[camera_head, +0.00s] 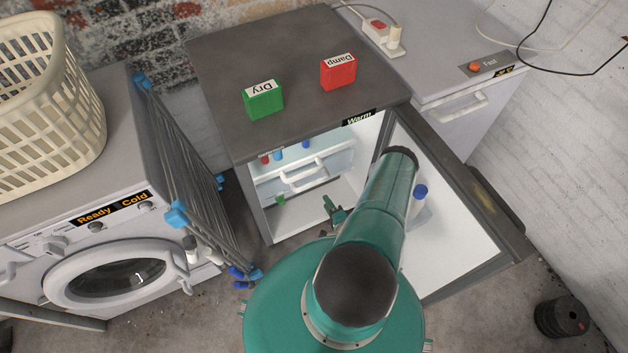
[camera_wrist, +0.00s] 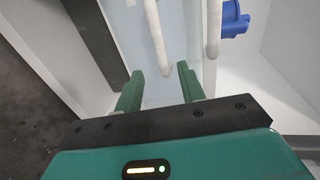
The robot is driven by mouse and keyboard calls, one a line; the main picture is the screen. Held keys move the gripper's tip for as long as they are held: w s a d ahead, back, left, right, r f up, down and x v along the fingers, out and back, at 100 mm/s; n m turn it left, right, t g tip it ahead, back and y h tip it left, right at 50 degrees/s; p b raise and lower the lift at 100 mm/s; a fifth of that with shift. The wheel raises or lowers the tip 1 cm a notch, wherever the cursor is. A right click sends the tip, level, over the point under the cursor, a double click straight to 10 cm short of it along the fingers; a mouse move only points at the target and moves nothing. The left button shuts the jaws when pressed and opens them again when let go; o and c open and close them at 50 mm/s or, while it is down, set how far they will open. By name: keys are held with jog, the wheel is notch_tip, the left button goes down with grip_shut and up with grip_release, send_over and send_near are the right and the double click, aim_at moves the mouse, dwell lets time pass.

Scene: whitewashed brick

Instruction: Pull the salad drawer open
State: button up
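The salad drawer (camera_head: 276,187) is a pale drawer with a white bar handle (camera_head: 304,176), inside the open fridge. Its front looks in line with the fridge interior. My gripper (camera_head: 333,211) is inside the fridge opening, low and to the right of the handle in the head view. In the wrist view my gripper (camera_wrist: 160,76) has its two green fingers apart, with nothing held between them. Two white bars (camera_wrist: 155,36) show just beyond the fingertips; I cannot tell exactly how they join the drawer. My arm hides part of the fridge's right side.
The fridge door (camera_head: 455,215) stands open to the right, with a blue-capped bottle (camera_head: 419,196) on it. Small coloured items (camera_head: 278,156) sit above the drawer. A folded drying rack (camera_head: 195,165) stands left. Green (camera_head: 264,103) and red (camera_head: 338,74) blocks lie on the fridge top.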

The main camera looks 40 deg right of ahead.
aim_at(314, 184)
jog(key=x, duration=1.2)
jog(key=shift+w+d+f, duration=0.15)
jog(key=shift+w, duration=0.2)
grip_shut()
